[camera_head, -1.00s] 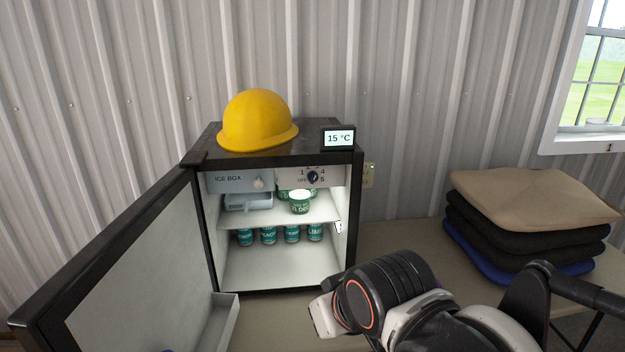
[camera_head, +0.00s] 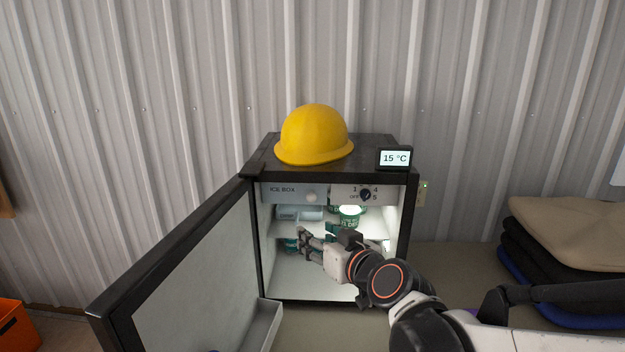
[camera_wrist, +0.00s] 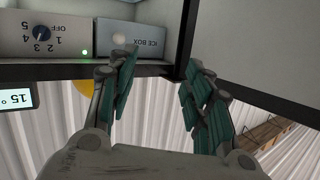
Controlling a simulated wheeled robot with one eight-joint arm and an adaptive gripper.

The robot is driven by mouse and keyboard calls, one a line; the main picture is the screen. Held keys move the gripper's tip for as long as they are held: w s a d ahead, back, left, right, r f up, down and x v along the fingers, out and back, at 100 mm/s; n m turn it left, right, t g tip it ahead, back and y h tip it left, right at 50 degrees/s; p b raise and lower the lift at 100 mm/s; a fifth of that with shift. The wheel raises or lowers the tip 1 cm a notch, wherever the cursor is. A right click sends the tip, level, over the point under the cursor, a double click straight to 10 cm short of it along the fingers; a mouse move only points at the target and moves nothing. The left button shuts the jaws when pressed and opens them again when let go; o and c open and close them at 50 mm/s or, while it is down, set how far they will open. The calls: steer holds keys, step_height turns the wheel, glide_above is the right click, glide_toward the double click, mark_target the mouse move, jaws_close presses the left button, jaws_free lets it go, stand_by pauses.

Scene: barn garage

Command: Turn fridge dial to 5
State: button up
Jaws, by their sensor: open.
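The small black fridge (camera_head: 405,220) stands open on the table. Its dark dial (camera_head: 365,195) is on a pale panel at the upper right inside, with numbers and OFF around it. The dial also shows upside down at the upper left of the wrist view (camera_wrist: 41,32); I cannot surely tell which number it points to. My gripper (camera_head: 296,240) is in front of the fridge opening, below and left of the dial, apart from it. The wrist view shows its two teal-padded fingers (camera_wrist: 162,62) spread with nothing between them.
The ICE BOX panel (camera_head: 287,192) with a round knob is left of the dial. The open door (camera_head: 195,275) stands at the left. A yellow hard hat (camera_head: 314,135) and a display reading 15 °C (camera_head: 395,158) sit on top. Folded cloths (camera_head: 570,233) lie right.

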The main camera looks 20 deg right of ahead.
steer(key=w+d+r+m+t+h+p, duration=0.1)
steer(key=w+d+m+t+h, duration=0.2)
steer(key=w+d, duration=0.25)
steer(key=m+h, duration=0.3)
steer(key=h, duration=0.3)
glide_toward(366, 197)
steer(key=shift+g, duration=0.3)
steer(key=x, duration=0.3)
steer(key=b+x, duration=0.1)
steer(key=x, duration=0.5)
steer(key=shift+r, duration=0.3)
steer(key=c, duration=1.1)
